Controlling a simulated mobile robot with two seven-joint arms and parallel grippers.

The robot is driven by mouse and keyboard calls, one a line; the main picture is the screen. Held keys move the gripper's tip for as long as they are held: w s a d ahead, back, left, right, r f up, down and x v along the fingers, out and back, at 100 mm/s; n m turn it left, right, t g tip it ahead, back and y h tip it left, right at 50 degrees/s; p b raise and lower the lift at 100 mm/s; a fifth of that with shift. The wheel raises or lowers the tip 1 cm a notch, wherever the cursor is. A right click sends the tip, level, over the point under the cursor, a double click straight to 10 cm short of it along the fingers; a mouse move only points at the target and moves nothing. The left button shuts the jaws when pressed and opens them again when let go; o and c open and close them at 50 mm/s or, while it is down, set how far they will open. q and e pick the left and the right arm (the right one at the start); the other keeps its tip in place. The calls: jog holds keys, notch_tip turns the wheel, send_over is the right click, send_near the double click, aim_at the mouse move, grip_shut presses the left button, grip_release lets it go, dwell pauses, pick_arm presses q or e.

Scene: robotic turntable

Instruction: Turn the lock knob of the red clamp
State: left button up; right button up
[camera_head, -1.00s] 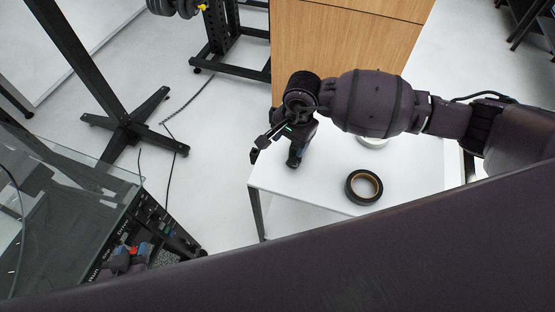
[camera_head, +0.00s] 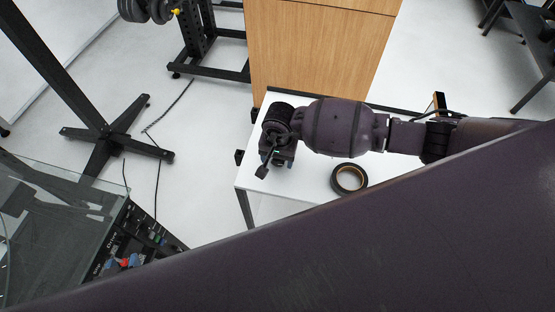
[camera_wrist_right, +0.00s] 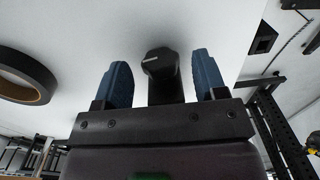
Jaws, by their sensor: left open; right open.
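My right gripper (camera_head: 278,160) is over the near left corner of the white table. In the right wrist view its two blue fingers (camera_wrist_right: 163,72) are apart. A black knob (camera_wrist_right: 160,62) with a white line stands on a dark stem between them, with gaps on both sides. No red shows on it. A small red part (camera_head: 122,263) shows at the black panel, lower left.
The white table (camera_head: 300,188) carries a black tape roll (camera_head: 349,179), which also shows in the right wrist view (camera_wrist_right: 25,78). Small black fittings (camera_head: 240,157) sit at its left edge. A wooden cabinet (camera_head: 320,50) stands behind. Glass (camera_head: 55,195) covers the machine at left.

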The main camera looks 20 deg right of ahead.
jog(key=shift+f, duration=0.95)
jog(key=c, duration=0.9)
jog(key=shift+w+a+f+g+h+b, duration=0.1)
jog(key=shift+g+h+b, duration=0.3)
jog(key=shift+h+b, duration=0.25)
jog(key=shift+g+h+b, duration=0.4)
jog(key=shift+h+b, duration=0.15)
jog(key=o, duration=0.9)
jog(key=shift+r, duration=0.2)
